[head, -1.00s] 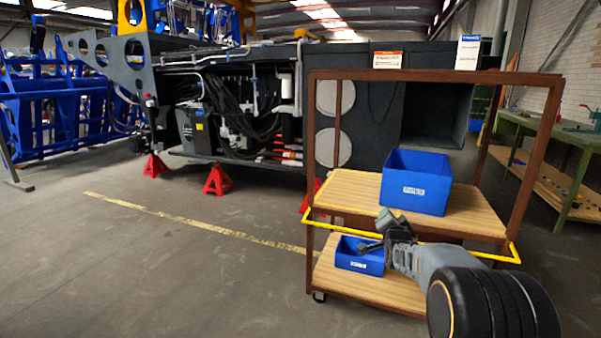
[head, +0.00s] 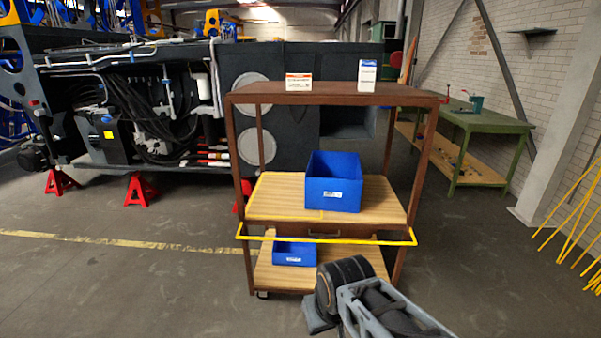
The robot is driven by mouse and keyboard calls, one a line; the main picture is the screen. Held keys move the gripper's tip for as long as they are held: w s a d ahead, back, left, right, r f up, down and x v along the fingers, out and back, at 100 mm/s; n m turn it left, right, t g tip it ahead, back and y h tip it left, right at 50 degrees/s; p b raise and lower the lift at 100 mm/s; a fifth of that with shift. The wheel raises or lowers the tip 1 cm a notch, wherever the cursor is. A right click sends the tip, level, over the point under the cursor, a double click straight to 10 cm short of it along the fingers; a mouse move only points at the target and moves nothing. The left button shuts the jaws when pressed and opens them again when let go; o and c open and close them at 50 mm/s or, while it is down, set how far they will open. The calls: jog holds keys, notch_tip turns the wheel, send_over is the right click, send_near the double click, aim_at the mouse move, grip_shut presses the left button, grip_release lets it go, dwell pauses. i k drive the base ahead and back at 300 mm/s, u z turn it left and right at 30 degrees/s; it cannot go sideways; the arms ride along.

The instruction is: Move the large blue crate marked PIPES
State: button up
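A large blue open-topped crate (head: 333,187) stands on the middle wooden shelf (head: 275,195) of a brown-framed trolley, right of the shelf's middle. Its front carries a small white label, too small to read. A smaller blue bin (head: 294,253), also with a white label, sits on the lower shelf (head: 345,262). My arm shows at the bottom, in front of the trolley, with a black joint and grey links. I cannot make out my gripper's fingers. Nothing is seen touching the large crate.
A yellow bar (head: 330,240) crosses the trolley front. Two small boxes, orange-white (head: 299,82) and blue-white (head: 367,75), stand on its top. The dark chassis (head: 290,60) on red stands is behind. A green workbench (head: 465,130) stands right. Floor left is clear.

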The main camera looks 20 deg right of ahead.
aim_at(333, 180)
jog(key=z, duration=0.8)
jog(key=i, duration=1.65)
jog(key=u, duration=0.65)
jog(key=i, duration=0.25)
jog(key=u, duration=0.3)
